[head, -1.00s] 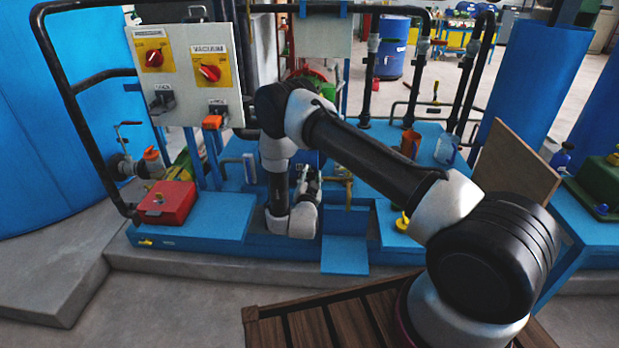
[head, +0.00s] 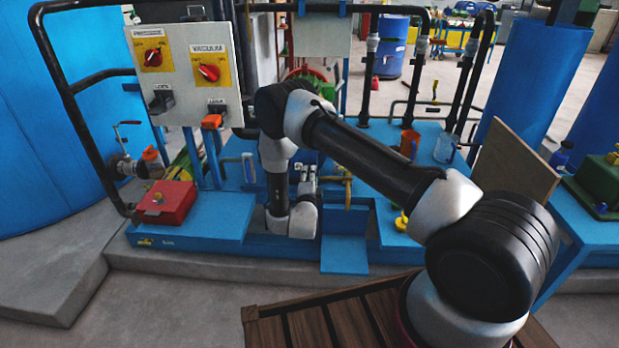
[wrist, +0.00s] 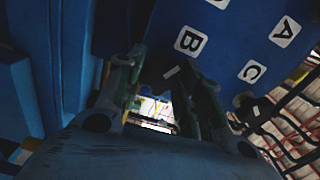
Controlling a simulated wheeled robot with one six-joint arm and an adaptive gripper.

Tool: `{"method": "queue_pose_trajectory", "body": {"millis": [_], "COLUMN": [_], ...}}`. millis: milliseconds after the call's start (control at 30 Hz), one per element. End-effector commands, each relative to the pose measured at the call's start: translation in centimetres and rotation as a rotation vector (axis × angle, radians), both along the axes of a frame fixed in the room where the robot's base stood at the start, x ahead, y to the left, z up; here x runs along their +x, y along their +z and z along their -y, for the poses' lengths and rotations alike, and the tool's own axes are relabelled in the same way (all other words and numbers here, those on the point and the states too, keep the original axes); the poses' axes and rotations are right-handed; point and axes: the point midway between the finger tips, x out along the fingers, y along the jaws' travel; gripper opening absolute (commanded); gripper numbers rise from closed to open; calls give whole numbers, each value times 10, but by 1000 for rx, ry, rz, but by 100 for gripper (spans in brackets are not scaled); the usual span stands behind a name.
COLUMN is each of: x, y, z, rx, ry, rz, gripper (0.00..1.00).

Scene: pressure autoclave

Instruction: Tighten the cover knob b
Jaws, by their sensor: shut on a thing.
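In the wrist view, a blue cover (wrist: 232,55) carries white labels marked A, B and C. The label B (wrist: 190,41) sits just beyond a dark knob (wrist: 166,72) with a small white mark, which I take as cover knob b. My gripper (wrist: 168,92) has a finger on each side of this knob and is shut on it. The dim light and the fingers hide part of the knob. Another dark knob (wrist: 252,108) is below label C, to the right. In the head view my gripper (head: 307,176) is low at the blue machine, and the knob cannot be made out.
A control panel (head: 187,75) with red switches stands left of my arm. A red box (head: 166,203) lies on the blue base. Black pipes (head: 463,85), an orange mug (head: 410,146) and a clear jug (head: 446,149) are to the right. A wooden board (head: 517,165) leans nearby.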

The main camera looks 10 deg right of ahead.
Motion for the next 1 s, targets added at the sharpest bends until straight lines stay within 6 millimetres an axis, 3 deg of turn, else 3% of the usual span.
{"method": "queue_pose_trajectory", "body": {"millis": [1000], "x": [-1], "y": [-5], "z": [-1], "rx": [863], "ry": [-2], "rz": [277], "gripper": [12]}}
